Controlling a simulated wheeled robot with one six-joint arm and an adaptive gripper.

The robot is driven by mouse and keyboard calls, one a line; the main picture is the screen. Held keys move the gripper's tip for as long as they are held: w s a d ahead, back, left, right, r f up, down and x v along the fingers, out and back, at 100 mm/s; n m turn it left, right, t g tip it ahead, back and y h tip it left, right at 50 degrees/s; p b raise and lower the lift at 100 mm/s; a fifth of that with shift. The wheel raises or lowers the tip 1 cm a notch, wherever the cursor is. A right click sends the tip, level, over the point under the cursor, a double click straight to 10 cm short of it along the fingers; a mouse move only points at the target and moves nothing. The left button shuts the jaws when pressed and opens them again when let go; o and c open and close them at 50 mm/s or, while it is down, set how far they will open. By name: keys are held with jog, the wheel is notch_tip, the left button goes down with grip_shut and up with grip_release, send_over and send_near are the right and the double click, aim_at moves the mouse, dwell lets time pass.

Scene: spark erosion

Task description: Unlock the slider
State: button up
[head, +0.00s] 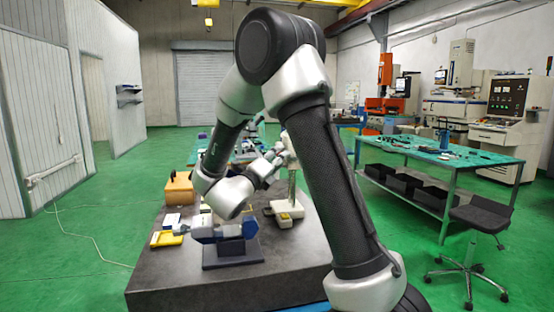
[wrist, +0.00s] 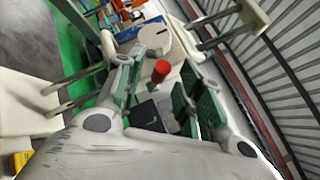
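A pale stand with a yellow-marked base (head: 287,211) and an upright column (head: 292,182) is on the dark table, just right of my gripper (head: 272,160). The slider is not clearly told apart in the head view; my gripper is beside the upper part of the stand. In the wrist view my gripper (wrist: 160,82) has its two fingers spread apart. A red round knob (wrist: 161,69) shows in the gap between them, with a pale rounded part (wrist: 167,38) beyond it. I cannot tell whether a finger touches the knob.
The dark table (head: 230,287) also holds a blue and grey instrument on a stand (head: 232,246), a yellow tray (head: 166,239) and an orange-brown box (head: 179,188). A green-topped bench (head: 440,157) and a stool (head: 492,217) stand at right.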

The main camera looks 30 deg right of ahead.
jog(key=shift+w+d, duration=0.1)
grip_shut()
jog(key=shift+r, duration=0.1)
jog(key=shift+s+d+r+m+g+y, duration=0.1)
jog(key=shift+d+r+m+g+y, duration=0.25)
jog(key=shift+r+m+g+y, duration=0.5)
jog(key=shift+s+d+r+m+g+y, duration=0.1)
jog(key=shift+d+r+m+g+y, duration=0.35)
jog(key=shift+m+y, duration=0.8)
jog(key=shift+a+r, duration=0.1)
grip_release()
